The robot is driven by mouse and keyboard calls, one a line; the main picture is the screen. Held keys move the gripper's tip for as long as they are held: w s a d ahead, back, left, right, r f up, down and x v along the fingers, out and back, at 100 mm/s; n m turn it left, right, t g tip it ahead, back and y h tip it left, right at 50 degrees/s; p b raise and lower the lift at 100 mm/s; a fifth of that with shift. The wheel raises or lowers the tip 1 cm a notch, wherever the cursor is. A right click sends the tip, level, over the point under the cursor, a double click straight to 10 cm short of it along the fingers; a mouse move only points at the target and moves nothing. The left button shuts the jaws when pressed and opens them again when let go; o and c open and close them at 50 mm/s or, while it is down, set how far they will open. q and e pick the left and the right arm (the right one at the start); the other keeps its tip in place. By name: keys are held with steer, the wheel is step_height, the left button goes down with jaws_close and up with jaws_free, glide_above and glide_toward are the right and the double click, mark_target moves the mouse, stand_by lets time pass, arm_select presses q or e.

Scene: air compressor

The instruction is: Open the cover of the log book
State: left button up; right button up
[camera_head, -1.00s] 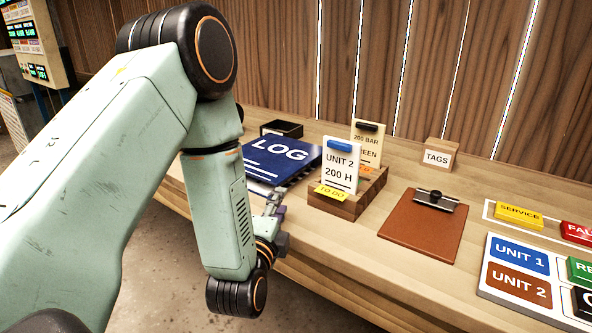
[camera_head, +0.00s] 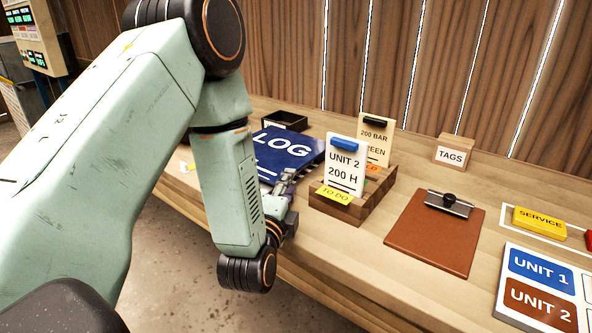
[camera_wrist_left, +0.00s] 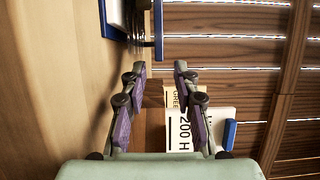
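The log book (camera_head: 290,147) lies on the bench, blue with white "LOG" lettering, its cover shut or nearly so. My left arm hides its left part. My left gripper (camera_head: 286,180) is at the book's near right corner, beside the card box. In the left wrist view its fingers (camera_wrist_left: 159,68) are apart with nothing between them. The book (camera_wrist_left: 157,30) shows edge-on ahead of the fingertips there, with blue cover edges, white pages and dark ring-like parts. The upper cover edge lines up between the two fingers. I cannot tell if they touch it. My right gripper is not in view.
A wooden card box (camera_head: 350,209) with "UNIT 2 200 H" (camera_head: 345,165) stands close right of the gripper. A dark tray (camera_head: 284,121) sits behind the book. A brown clipboard (camera_head: 432,235), a tags box (camera_head: 454,151) and a unit board (camera_head: 541,285) are farther right.

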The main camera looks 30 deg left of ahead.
arm_select(q)
steer(key=shift+b+x, duration=0.65)
steer(key=shift+x, duration=2.55)
steer(key=shift+c, duration=0.4)
jaws_close()
